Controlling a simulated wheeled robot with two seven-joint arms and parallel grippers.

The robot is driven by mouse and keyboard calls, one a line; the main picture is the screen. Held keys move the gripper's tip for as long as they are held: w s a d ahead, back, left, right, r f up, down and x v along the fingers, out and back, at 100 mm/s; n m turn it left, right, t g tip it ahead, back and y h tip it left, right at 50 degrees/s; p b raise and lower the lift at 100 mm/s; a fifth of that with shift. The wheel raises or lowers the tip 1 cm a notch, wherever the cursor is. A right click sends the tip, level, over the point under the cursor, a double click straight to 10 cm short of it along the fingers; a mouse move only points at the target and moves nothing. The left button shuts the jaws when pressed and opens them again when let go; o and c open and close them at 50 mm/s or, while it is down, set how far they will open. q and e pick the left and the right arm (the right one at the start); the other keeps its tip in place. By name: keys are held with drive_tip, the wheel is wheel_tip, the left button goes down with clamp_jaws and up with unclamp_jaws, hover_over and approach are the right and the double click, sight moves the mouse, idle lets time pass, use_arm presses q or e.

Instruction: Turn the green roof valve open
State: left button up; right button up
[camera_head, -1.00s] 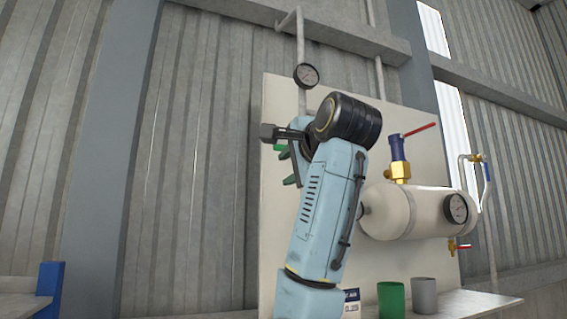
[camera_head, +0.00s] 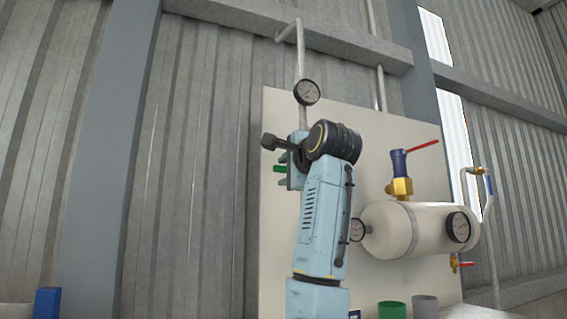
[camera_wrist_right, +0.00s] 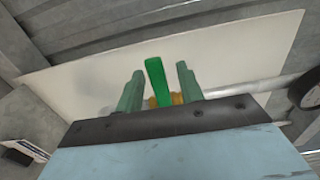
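The green valve handle (camera_wrist_right: 157,80) stands between the two teal fingers of my right gripper (camera_wrist_right: 159,88) in the right wrist view, with a gap on each side. A brass valve part (camera_wrist_right: 163,99) shows behind it, partly hidden by the gripper body. In the head view a bit of the green handle (camera_head: 279,169) sticks out to the left of my right gripper (camera_head: 283,174), in front of the pale panel. My wrist hides the rest of the valve there. The right gripper is open around the handle. My left gripper is not in view.
A cream tank (camera_head: 420,228) with gauges sits right of my arm. A brass valve with a red lever (camera_head: 422,145) stands on top of it. A round gauge (camera_head: 307,92) on a pipe is just above my wrist. Green (camera_head: 392,311) and grey (camera_head: 425,307) cups stand below.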

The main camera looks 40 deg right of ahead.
drive_tip(key=shift+x, duration=0.8)
clamp_jaws()
